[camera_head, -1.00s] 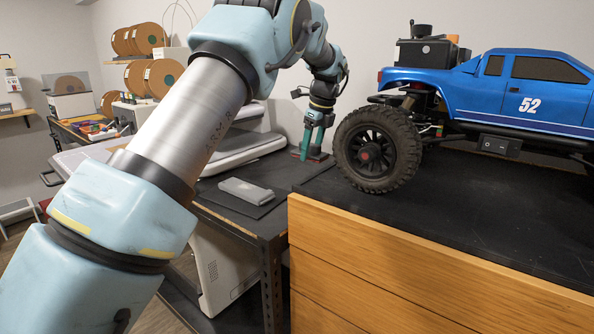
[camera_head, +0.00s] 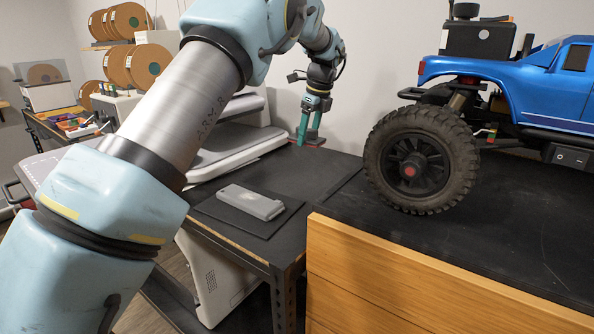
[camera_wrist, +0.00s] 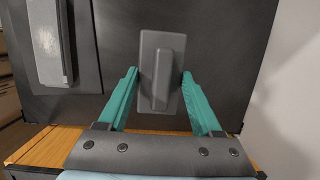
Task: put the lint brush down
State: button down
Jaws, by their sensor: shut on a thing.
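The lint brush (camera_wrist: 161,72) is a grey plate with a raised grey handle, seen from above between my fingertips in the wrist view. My gripper (camera_wrist: 160,83) is shut on it with teal fingers on either side. In the head view my gripper (camera_head: 309,134) points down at the back of the black bench (camera_head: 315,172).
A grey oblong object (camera_head: 252,201) lies on a dark mat (camera_head: 212,208) nearer the front. A grey machine (camera_head: 240,140) stands left of my gripper. A blue toy truck (camera_head: 560,85) stands on a wooden drawer unit (camera_head: 430,285) to the right. The bench between mat and brush is clear.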

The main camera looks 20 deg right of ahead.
jog(key=p, duration=0.2)
send_over(304, 176)
jog(key=f, duration=0.5)
jog(key=shift+s+d+f, duration=0.15)
jog(key=shift+s+f, duration=0.1)
jog(key=shift+s, duration=0.15)
jog(key=shift+s+p+x, duration=0.25)
jog(key=shift+x, duration=0.85)
jog(key=shift+s+p+x, duration=0.2)
jog(key=shift+s+x, duration=0.05)
jog(key=shift+x, duration=0.85)
jog(key=shift+d+f, duration=0.2)
jog(key=shift+f, duration=0.5)
jog(key=shift+c, duration=0.3)
grip_release()
jog(key=shift+r, duration=0.4)
jog(key=b+v, duration=0.2)
jog(key=v, duration=1)
jog(key=shift+r+b, duration=0.2)
jog(key=shift+b, duration=0.2)
